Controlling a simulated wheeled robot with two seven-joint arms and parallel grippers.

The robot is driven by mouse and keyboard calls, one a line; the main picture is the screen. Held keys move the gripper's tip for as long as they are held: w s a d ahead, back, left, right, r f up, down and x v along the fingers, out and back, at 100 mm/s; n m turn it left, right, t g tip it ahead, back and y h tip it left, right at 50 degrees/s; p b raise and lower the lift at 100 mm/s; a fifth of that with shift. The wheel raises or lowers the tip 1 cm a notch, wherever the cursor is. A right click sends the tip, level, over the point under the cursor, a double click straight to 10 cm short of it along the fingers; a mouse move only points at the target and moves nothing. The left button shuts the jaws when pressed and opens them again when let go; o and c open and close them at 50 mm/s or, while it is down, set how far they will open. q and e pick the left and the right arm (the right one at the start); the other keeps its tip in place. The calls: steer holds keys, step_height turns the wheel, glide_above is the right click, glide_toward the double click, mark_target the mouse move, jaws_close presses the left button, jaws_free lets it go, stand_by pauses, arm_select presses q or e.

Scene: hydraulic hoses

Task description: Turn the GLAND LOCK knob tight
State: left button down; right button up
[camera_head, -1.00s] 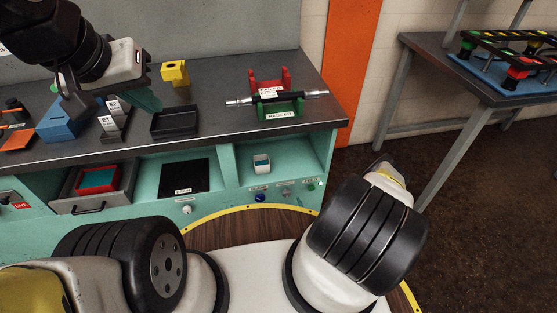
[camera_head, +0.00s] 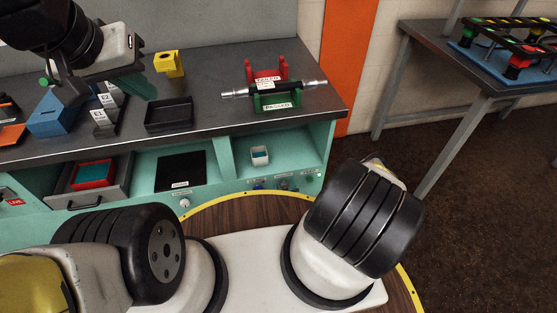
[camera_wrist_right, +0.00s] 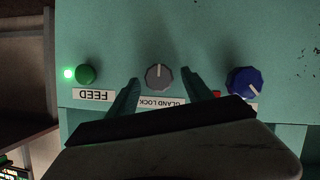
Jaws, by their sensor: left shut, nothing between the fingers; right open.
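The GLAND LOCK knob (camera_wrist_right: 159,77) is grey and round, with a pale pointer line, on the teal panel above its label (camera_wrist_right: 162,104) in the right wrist view. It also shows small in the head view (camera_head: 283,185). My right gripper (camera_wrist_right: 160,82) is open, with one teal finger on each side of the knob and visible gaps between; I cannot tell whether the tips reach the panel. The head view does not show its fingers clearly.
A green FEED button (camera_wrist_right: 86,74) with a lit lamp is left of the knob; a blue knob (camera_wrist_right: 244,82) and a small red part (camera_wrist_right: 217,94) are to its right. A hose (camera_head: 278,88) lies on red and green stands on the bench (camera_head: 215,122).

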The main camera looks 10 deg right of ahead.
jaws_close()
stand_by(0.3)
steer(key=m+y, duration=0.2)
steer(key=shift+d+m, duration=0.25)
steer(key=shift+m, duration=0.05)
steer(key=m+y, duration=0.2)
steer(key=m, duration=0.1)
steer(key=shift+d+f, duration=0.1)
steer(key=shift+d, duration=0.1)
steer(key=m+y, duration=0.1)
steer(key=m, duration=0.1)
steer(key=m+y, duration=0.1)
steer(key=shift+s+d+f+m+t+y, duration=0.1)
steer(key=shift+d+f+m+t+y, duration=0.1)
steer(key=shift+m+t+y, duration=0.5)
steer(key=shift+m, duration=0.7)
